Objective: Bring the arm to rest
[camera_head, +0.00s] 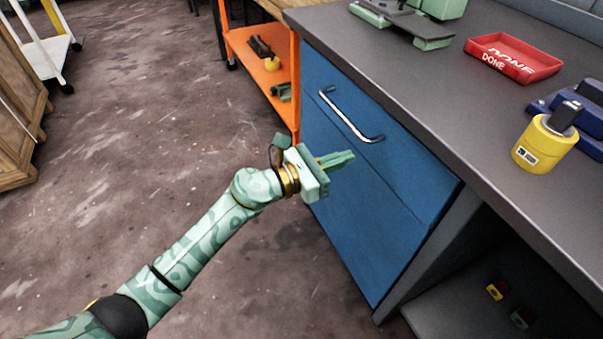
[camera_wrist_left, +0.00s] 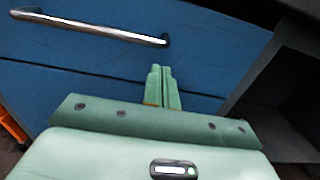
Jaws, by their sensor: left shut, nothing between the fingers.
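My left arm comes in from the lower left in the head view. Its gripper (camera_head: 342,160) is shut and empty, in front of the blue cabinet (camera_head: 345,215) and below the drawer's silver handle (camera_head: 350,118). In the left wrist view the two green fingers (camera_wrist_left: 162,86) lie side by side, shut, with nothing between them. The handle (camera_wrist_left: 100,30) shows there to the upper left of the fingers, apart from them. My right gripper is not in view.
The grey worktop (camera_head: 425,88) holds a red DONE tray (camera_head: 512,62), a yellow cylinder (camera_head: 540,148) and blue and green fixtures. An orange cart (camera_head: 262,75) stands left of the cabinet. A lower shelf (camera_head: 460,310) is at bottom right. The floor (camera_head: 120,150) at left is open.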

